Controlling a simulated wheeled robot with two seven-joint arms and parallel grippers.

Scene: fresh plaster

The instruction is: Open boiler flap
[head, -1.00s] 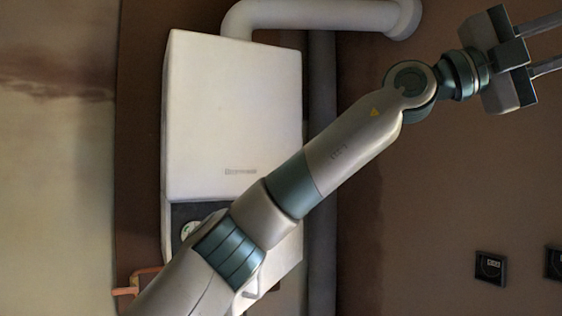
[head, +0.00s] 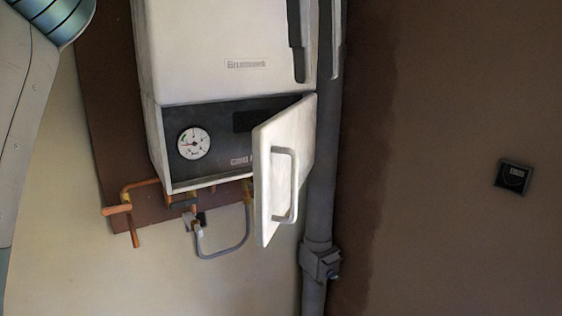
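The white boiler (head: 225,60) hangs on the wall. Its flap (head: 302,160) stands partly open, swung out towards the right. The dark control panel (head: 215,128) behind it shows, with a round gauge (head: 193,143). The flap's bar handle (head: 292,185) faces me and nothing holds it. My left gripper (head: 316,72) shows only as two fingers hanging down from the top edge, above the flap. The fingers are apart with nothing between them; their base is out of frame. My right gripper is not in view.
A dark vertical pipe (head: 319,215) with a clamp (head: 321,262) runs right behind the flap. Copper pipes (head: 133,205) and a grey bent hose (head: 225,252) are below the boiler. A small dark wall plate (head: 513,176) is at the right. My arm fills the left edge.

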